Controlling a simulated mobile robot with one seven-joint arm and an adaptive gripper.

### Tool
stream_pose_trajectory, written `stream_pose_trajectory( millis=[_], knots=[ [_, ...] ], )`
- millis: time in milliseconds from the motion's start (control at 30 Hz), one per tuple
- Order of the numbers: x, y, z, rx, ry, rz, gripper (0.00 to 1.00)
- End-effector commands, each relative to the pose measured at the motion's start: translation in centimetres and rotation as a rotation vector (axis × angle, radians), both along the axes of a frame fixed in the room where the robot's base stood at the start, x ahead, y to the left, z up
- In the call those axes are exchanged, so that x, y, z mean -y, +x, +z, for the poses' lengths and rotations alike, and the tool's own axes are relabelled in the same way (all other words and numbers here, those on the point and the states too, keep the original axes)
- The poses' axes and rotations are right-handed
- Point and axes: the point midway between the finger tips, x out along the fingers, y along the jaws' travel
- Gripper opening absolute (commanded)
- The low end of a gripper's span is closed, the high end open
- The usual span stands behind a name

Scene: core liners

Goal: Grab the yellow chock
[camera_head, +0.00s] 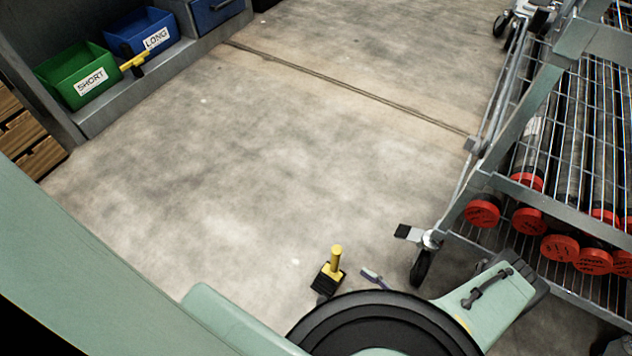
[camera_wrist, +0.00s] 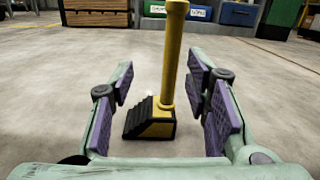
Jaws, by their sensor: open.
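The yellow chock is a black ribbed wedge with yellow sides and an upright yellow post. It stands on the concrete floor, low in the middle of the head view (camera_head: 334,268), just beyond my round dark body part. In the wrist view the chock (camera_wrist: 168,100) stands upright between my gripper's two purple-padded fingers. My gripper (camera_wrist: 172,105) is open, with a gap on both sides of the chock and no contact that I can see. In the head view only a small purple piece of my gripper (camera_head: 374,277) shows beside the chock; the rest is hidden.
A wheeled wire rack (camera_head: 480,240) with red-capped tubes stands at the right, its caster near the chock. A green SHORT bin (camera_head: 75,75) and blue LONG bin (camera_head: 140,32) sit on a shelf at upper left, with another yellow-handled item (camera_head: 134,64). The middle floor is clear.

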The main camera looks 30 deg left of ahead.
Motion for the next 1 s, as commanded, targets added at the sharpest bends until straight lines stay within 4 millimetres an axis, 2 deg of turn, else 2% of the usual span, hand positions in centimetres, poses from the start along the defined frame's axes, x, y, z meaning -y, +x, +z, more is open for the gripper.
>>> stream_pose_trajectory(
  millis=[33,200,500,667,1000],
  knots=[
    [0.6,0.9,-1.7,-0.023,-0.022,0.011,0.43],
    [1.0,2.4,-2.1,-0.069,-0.048,0.011,0.43],
    [-3.4,2.9,-1.9,-0.072,-0.047,0.009,0.43],
    [-4.5,2.9,-2.0,-0.071,-0.048,0.009,0.43],
    [-8.9,3.3,-2.1,-0.07,-0.048,0.01,0.43]
  ],
)
